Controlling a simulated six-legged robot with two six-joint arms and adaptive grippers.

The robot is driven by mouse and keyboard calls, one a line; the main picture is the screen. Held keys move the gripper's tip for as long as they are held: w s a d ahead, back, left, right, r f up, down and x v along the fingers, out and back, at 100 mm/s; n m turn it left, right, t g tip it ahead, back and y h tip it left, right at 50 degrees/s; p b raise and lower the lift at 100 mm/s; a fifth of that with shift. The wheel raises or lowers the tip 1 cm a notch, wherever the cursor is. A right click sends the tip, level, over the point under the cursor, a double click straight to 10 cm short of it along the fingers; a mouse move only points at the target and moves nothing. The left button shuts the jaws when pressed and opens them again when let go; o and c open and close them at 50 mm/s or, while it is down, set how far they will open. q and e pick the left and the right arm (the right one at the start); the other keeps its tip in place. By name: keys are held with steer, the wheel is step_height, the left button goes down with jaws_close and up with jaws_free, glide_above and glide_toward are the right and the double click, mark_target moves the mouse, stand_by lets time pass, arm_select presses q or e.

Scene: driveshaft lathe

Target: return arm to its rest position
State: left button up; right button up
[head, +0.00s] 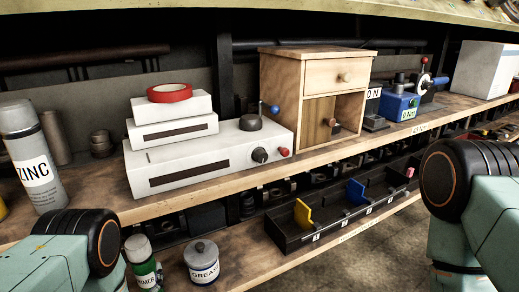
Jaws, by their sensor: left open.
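My left arm shows at the lower left, a pale green link with a black round joint. My right arm shows at the right edge, a larger green link with a black, orange-ringed joint. Both arms are bent, and their black joints stand in front of the shelves. No gripper fingers can be made out on either arm; the ends of both arms are cut off or hidden by the frame edges. Nothing is seen held.
A wooden cabinet (278,98), stacked white boxes (190,165) and red tape (169,93) stand on the upper shelf. A zinc can (37,165) is left. Below are a grease tin (202,262), a primer bottle (142,262) and a black bin tray (290,238). Floor shows at lower middle.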

mark_target(140, 252)
arm_select(q)
steer(key=b+x, duration=0.1)
steer(key=x, duration=0.4)
steer(key=shift+w+a+f, duration=0.1)
steer(key=shift+w+a, duration=0.1)
steer(key=shift+w, duration=0.15)
steer(key=shift+s, duration=0.1)
steer(key=shift+r+p, duration=0.3)
steer(key=shift+r, duration=1.05)
steer(key=shift+f, duration=0.1)
steer(key=shift+f, duration=0.1)
